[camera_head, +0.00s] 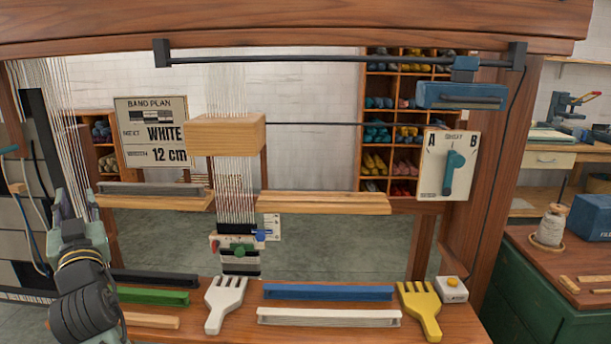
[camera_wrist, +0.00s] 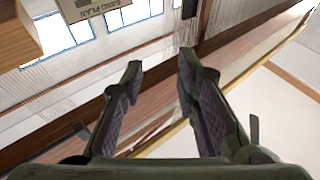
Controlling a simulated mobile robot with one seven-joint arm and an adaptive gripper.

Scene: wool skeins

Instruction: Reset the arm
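My arm rises at the left of the head view, with my gripper (camera_head: 72,208) pointing up in front of the loom's left side. In the wrist view my gripper (camera_wrist: 160,72) has its two fingers apart, with nothing between them. Beyond the fingers are the loom's wooden beams (camera_wrist: 245,48) and windows. The band plan sign (camera_head: 151,132) hangs to the right of my gripper in the head view. It also shows upside down at the top of the wrist view (camera_wrist: 92,6).
The loom's front board carries a white comb (camera_head: 224,304), a yellow comb (camera_head: 421,310), a blue bar (camera_head: 328,292), a white bar (camera_head: 328,317) and a green bar (camera_head: 153,296). A wooden block (camera_head: 225,134) sits at the hanging warp threads. An A/B lever panel (camera_head: 447,165) is at right.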

